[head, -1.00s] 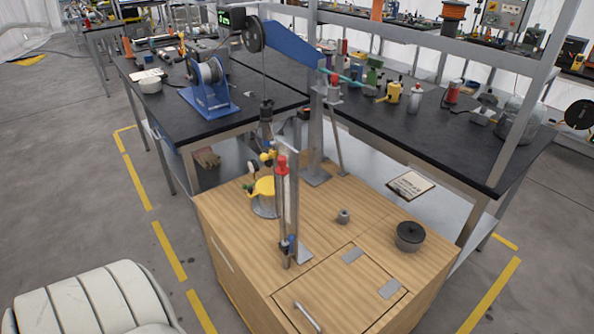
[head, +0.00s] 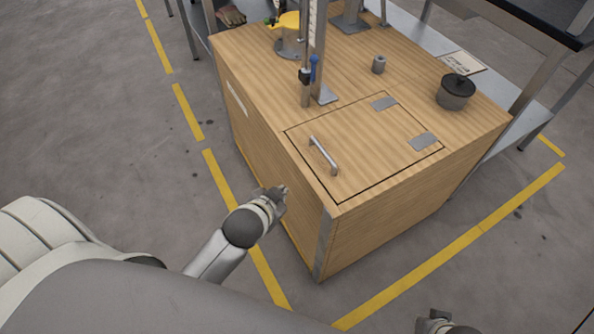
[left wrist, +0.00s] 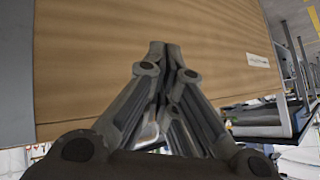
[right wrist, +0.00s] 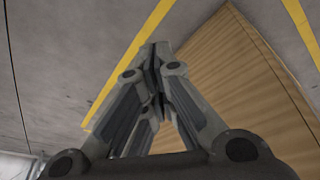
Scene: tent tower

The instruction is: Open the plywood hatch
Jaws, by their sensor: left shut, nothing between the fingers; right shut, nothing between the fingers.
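The plywood hatch (head: 372,145) lies closed and flush in the top of the wooden cabinet (head: 250,65). Its metal bar handle (head: 323,156) is near the hatch's left edge, and two grey hinge plates sit at its right edge. My left gripper (head: 280,192) is shut and empty, beside the cabinet's left side and below the top, apart from the handle. In the left wrist view its fingertips (left wrist: 165,45) are together in front of the cabinet side. My right gripper (right wrist: 157,47) is shut and empty; only part of that arm shows at the head view's bottom edge.
An upright post with a blue part (head: 313,68) stands just behind the hatch. Yellow floor tape (head: 450,250) surrounds the cabinet; the floor in front is clear.

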